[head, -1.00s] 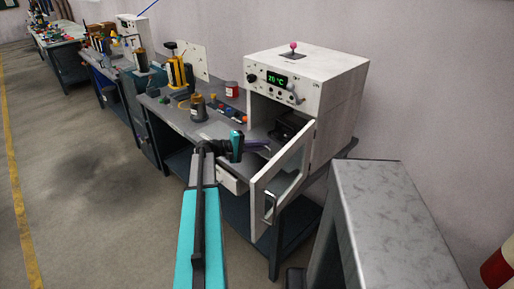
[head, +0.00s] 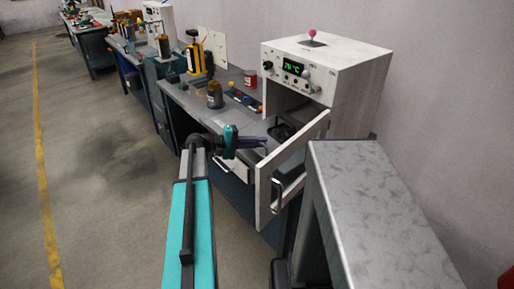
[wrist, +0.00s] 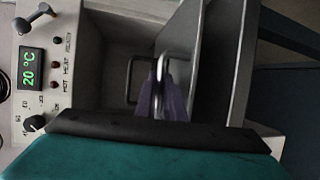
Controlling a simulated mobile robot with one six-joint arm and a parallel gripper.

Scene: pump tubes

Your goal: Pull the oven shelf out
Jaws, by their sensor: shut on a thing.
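The white oven (head: 345,85) stands on the bench with its door (head: 290,165) swung open. The oven shelf (head: 262,127) is a grey plate that reaches out through the opening. My gripper (head: 264,143) is in front of the opening, to the left of the door. In the wrist view its purple fingers (wrist: 163,105) are shut on a bright metal loop handle (wrist: 160,70), apparently the shelf's. The open door (wrist: 205,65) stands close to the right of the fingers there. The fingers and my wrist hide part of the shelf's front.
A dark piece (head: 283,131) sits inside the oven. Jars and a yellow tool (head: 196,55) stand on the bench to the left. A grey marbled block (head: 375,200) stands right of the door. The floor (head: 100,180) on the left is clear.

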